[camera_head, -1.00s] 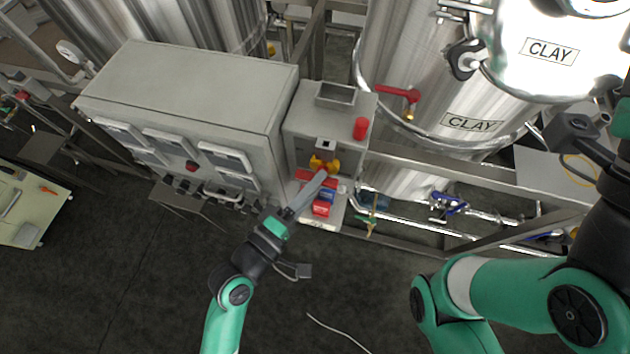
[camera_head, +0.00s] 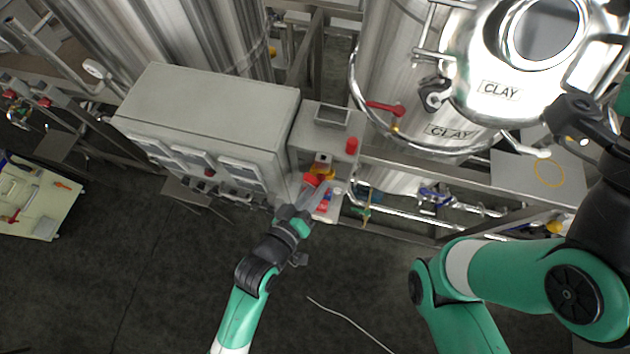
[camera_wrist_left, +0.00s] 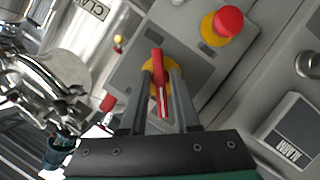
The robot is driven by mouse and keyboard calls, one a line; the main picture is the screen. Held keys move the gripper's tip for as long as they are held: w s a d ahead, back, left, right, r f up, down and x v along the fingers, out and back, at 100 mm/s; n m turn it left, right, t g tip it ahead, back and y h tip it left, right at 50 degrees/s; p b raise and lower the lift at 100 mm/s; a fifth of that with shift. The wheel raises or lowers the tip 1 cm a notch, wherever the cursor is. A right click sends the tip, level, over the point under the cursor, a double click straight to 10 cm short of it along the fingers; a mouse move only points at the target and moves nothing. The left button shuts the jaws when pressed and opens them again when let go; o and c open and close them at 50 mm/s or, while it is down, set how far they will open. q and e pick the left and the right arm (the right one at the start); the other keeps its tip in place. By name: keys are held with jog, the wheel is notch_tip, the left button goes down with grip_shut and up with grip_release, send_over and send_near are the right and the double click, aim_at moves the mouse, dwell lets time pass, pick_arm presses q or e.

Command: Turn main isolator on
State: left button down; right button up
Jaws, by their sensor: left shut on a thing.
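The main isolator's red handle (camera_wrist_left: 159,84) stands on a round yellow base (camera_wrist_left: 147,72) on a grey panel in the left wrist view. My left gripper (camera_wrist_left: 161,76) is shut on this handle, one finger on each side. The handle points roughly along the fingers. In the head view my left gripper (camera_head: 316,187) reaches the front of the small grey box (camera_head: 318,143), and the fingers hide most of the handle there. My right arm is at the right edge; its fingers do not show.
A red emergency button (camera_wrist_left: 228,20) on yellow sits beside the isolator. A large grey cabinet (camera_head: 205,105) stands left of the box, and steel tanks marked CLAY (camera_head: 450,131) stand to the right. Pipes and rails run at the right. The dark floor (camera_head: 150,280) in front is open.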

pick_arm(q)
jog(key=shift+d+r+m+y+p, duration=0.15)
jog(key=shift+m+y+p, duration=0.5)
jog(key=shift+m+y, duration=0.5)
jog(key=shift+d+f+m+y+p, duration=0.1)
jog(key=shift+m+y+p, duration=0.6)
jog(key=shift+m, duration=0.75)
jog(key=c, duration=0.9)
grip_release()
jog(key=shift+o, duration=0.2)
jog(key=shift+s, duration=0.15)
